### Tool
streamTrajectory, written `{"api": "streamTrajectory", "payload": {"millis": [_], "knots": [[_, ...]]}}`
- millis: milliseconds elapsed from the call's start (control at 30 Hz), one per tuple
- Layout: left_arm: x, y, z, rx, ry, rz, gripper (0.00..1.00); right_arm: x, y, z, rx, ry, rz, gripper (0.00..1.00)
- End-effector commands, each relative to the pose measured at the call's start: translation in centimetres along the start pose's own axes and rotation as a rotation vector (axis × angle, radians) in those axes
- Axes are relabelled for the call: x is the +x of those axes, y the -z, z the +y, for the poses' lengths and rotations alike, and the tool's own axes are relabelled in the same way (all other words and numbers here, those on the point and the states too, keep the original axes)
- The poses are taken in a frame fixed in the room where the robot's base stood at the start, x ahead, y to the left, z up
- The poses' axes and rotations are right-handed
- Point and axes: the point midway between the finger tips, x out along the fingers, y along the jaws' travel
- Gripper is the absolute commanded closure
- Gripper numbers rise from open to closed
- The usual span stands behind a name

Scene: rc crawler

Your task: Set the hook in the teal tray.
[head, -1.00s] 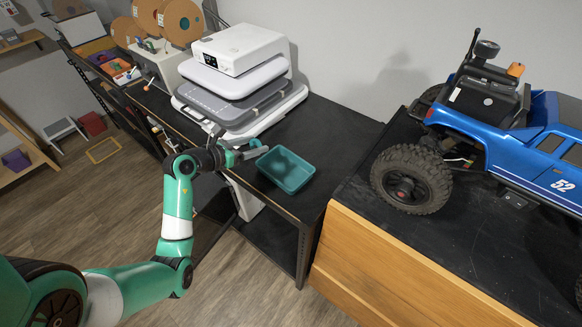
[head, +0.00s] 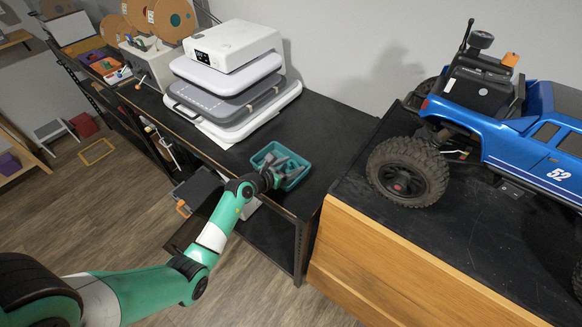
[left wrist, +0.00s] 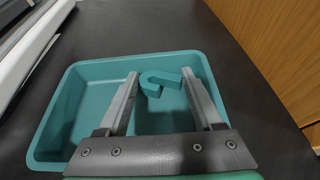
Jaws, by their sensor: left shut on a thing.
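The teal tray (head: 300,183) sits on the black bench top beside the stacked press. It also fills much of the left wrist view (left wrist: 75,105). My left gripper (head: 284,166) is over the tray, its fingers pointing down into it. In the left wrist view my left gripper (left wrist: 162,78) is shut on the teal hook (left wrist: 160,81), which spans between the two fingertips. The hook is over the tray's far part; I cannot tell whether it touches the tray floor. In the head view the hook is hidden or too small to make out. My right gripper is not in view.
A white and grey stacked press (head: 235,80) stands close behind the tray to the left. A blue RC crawler (head: 500,125) stands on a wooden-fronted bench (head: 400,265) to the right. Bare black bench top lies between the tray and that bench.

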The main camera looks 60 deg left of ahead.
Motion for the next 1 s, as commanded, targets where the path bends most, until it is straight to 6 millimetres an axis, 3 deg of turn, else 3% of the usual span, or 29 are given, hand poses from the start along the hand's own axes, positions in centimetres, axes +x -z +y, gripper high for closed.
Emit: {"api": "streamTrajectory", "payload": {"millis": [367,400,433,800,1000], "knots": [[0.2,0.5,0.0,0.000,0.000,-0.002,0.84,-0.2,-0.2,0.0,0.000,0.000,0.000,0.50],[0.2,0.5,0.1,0.000,-0.001,-0.002,0.27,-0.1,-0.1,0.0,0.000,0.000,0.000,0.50],[0.2,0.4,0.1,0.000,-0.001,-0.002,0.22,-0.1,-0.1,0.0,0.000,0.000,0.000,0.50],[0.0,-0.1,0.1,0.000,-0.001,-0.002,0.20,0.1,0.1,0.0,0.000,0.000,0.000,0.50],[-3.2,-0.1,0.1,-0.002,-0.002,-0.002,0.20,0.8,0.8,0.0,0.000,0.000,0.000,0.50]]}}
